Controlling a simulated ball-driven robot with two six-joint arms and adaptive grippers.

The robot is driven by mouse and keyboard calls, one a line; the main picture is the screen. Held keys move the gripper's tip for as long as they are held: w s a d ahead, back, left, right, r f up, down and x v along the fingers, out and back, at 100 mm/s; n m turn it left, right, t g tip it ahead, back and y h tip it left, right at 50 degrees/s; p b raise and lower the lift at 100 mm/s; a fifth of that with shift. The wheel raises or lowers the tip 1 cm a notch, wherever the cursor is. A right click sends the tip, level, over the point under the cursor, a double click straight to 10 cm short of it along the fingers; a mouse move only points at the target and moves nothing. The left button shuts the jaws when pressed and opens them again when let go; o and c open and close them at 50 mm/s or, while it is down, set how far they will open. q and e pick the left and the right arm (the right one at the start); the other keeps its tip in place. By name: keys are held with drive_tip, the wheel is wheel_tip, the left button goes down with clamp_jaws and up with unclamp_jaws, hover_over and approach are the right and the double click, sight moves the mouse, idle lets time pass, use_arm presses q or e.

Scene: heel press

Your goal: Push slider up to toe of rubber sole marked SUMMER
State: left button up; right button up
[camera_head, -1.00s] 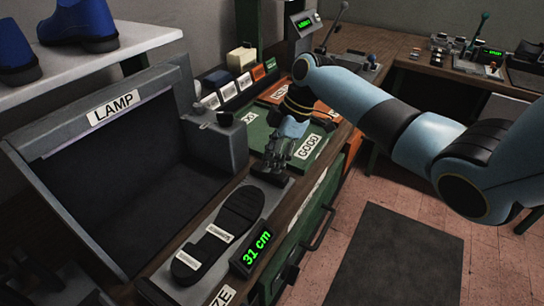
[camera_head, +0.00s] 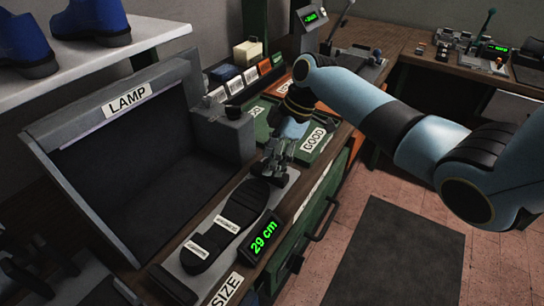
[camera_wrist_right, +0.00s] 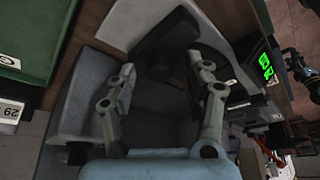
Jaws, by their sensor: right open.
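A dark rubber sole (camera_head: 240,208) lies on a grey measuring plate (camera_head: 217,266) with its toe towards the back. Its two white labels are too small to read. The display (camera_head: 264,238) beside it reads 29 cm. My right gripper (camera_head: 268,172) is open and low over the plate at the sole's toe end. In the right wrist view, a dark shape (camera_wrist_right: 157,42) shows beyond the open fingers (camera_wrist_right: 166,75). My left gripper is out of view.
The LAMP box (camera_head: 127,170) stands left of the plate. A green GOOD tray (camera_head: 320,145) lies behind my right gripper. Blue shoes (camera_head: 98,22) stand on a white shelf (camera_head: 150,33). The floor at the right has a dark mat (camera_head: 400,250).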

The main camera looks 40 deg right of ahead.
drive_tip(key=v, duration=1.2)
drive_tip(key=shift+a, duration=0.1)
drive_tip(key=shift+c, duration=0.2)
